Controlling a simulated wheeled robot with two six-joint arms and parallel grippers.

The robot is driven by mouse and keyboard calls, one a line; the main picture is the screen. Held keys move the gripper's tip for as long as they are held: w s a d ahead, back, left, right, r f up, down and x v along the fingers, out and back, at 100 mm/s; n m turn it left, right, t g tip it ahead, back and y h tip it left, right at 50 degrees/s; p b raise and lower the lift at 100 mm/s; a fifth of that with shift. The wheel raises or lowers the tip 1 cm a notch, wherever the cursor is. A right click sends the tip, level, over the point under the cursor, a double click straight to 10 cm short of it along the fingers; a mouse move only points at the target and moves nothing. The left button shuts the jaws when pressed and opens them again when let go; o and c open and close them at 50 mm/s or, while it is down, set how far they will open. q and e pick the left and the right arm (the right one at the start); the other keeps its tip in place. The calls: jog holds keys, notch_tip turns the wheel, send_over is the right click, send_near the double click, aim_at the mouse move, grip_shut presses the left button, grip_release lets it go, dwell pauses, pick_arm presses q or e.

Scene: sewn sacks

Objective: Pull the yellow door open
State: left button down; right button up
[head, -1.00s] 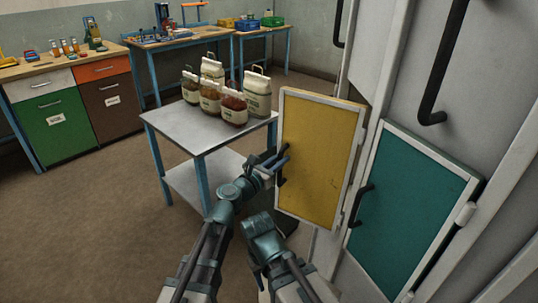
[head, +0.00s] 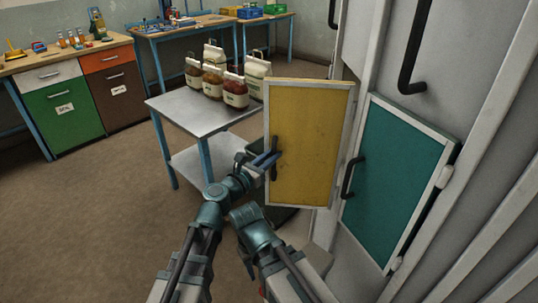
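The yellow door (head: 308,140) has a pale frame and stands swung out from the grey cabinet, its hinge side on the right. Its dark bar handle (head: 274,160) is on its left side. My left gripper (head: 266,160) is at this handle, its two dark fingers close together around the bar, seemingly shut on it. My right arm is folded low in front of the door, and its fingers do not show.
A teal door (head: 395,180) with a dark handle is shut right of the yellow one. A metal table (head: 190,110) with several filled bags (head: 235,90) stands behind it. Brown floor at left is clear.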

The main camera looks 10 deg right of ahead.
pick_arm(q)
jog(key=shift+s+a, duration=0.1)
jog(key=shift+s, duration=0.7)
pick_arm(e)
jog(key=shift+a, duration=0.1)
pick_arm(q)
jog(key=c, duration=0.8)
grip_release()
